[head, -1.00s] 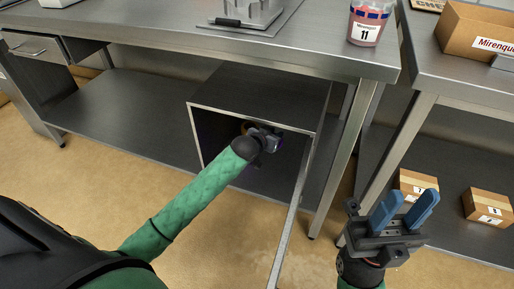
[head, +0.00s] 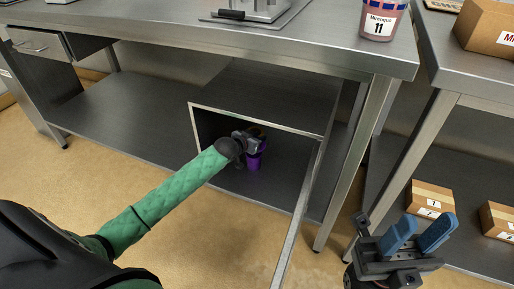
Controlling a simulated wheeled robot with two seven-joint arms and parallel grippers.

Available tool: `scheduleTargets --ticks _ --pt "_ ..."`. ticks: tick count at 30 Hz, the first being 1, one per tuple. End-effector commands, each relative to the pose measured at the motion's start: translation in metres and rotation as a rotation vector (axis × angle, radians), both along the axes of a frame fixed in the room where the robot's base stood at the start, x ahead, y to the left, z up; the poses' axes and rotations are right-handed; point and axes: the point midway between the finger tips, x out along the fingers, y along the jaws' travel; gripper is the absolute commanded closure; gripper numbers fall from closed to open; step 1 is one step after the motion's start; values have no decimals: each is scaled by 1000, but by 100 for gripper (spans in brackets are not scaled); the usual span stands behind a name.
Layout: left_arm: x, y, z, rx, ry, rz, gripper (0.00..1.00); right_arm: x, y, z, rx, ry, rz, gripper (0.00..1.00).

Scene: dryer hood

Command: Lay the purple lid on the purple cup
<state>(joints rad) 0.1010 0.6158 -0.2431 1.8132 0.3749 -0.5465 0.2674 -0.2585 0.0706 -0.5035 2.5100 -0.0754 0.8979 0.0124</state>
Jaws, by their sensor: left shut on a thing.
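The purple cup (head: 254,158) stands inside the open metal box under the table, partly hidden behind my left gripper. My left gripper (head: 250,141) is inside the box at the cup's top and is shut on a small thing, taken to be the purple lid. A brownish curved edge shows just behind the fingers; the lid is mostly hidden and I cannot tell whether it touches the cup's rim. My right gripper (head: 420,236) is at the lower right, outside the box, with its two blue fingers apart and empty.
The metal box (head: 285,88) has its door (head: 300,215) swung out toward me, right of my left arm. The steel table (head: 330,45) above holds a labelled container (head: 381,20). Small cartons (head: 430,199) lie on the lower right shelf.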

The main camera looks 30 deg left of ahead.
Motion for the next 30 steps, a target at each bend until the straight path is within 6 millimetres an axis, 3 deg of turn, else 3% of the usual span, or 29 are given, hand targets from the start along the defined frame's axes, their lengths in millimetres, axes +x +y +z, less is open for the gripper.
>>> scheduleTargets --ticks 5,12,23,24,27,30 --pt "0 2 -10 0 2 0 96 0 1 -6 -4 1 -3 64" --pt "0 2 -41 -1 1 0 96 1 5 -21 -30 11 -13 64" --pt "0 2 -42 0 2 0 96 1 5 -20 -41 14 -11 64" --pt "0 2 -43 0 2 0 73 1 5 -20 -40 12 -11 64" --pt "0 2 -43 0 1 0 53 1 5 -21 -39 11 -11 64" --pt "0 2 -43 0 1 0 53 1 5 -20 -38 11 -11 64"
